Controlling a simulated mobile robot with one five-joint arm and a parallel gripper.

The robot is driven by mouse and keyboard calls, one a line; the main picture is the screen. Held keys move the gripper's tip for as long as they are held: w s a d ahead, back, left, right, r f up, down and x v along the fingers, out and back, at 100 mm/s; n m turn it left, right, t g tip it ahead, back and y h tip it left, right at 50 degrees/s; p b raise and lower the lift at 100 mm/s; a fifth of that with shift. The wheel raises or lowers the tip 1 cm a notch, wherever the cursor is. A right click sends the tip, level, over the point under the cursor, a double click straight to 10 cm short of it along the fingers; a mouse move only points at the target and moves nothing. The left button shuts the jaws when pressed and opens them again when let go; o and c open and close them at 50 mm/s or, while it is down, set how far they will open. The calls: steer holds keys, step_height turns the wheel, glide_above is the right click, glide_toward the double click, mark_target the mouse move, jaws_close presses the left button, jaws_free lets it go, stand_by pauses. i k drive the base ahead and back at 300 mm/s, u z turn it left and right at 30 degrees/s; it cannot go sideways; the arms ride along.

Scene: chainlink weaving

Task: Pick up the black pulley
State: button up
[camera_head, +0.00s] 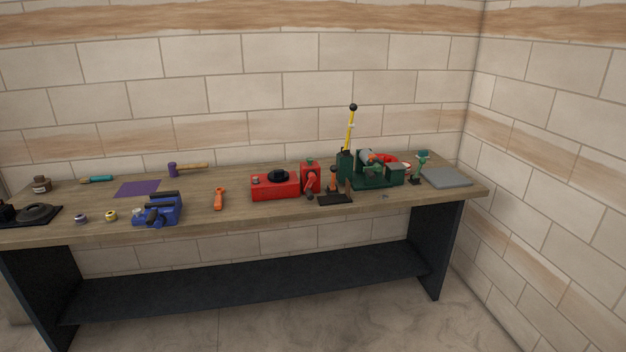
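The black pulley cannot be told for certain at this size. One black round part (278,176) sits on top of a red box-shaped device (270,191) near the middle of the workbench. A dark round piece (37,212) also lies on a black plate at the bench's far left end. My gripper does not show in the head view.
The wooden workbench (235,212) stands against a block wall. A blue vise-like tool (158,212), an orange-handled tool (219,198), a green machine (378,172) and a yellow lever (350,132) stand on it. The floor in front (400,325) is clear.

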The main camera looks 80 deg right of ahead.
mark_target(279, 175)
steer(key=z, duration=0.05)
steer(key=k, duration=0.35)
steer(key=z, duration=1.25)
steer(key=i, duration=1)
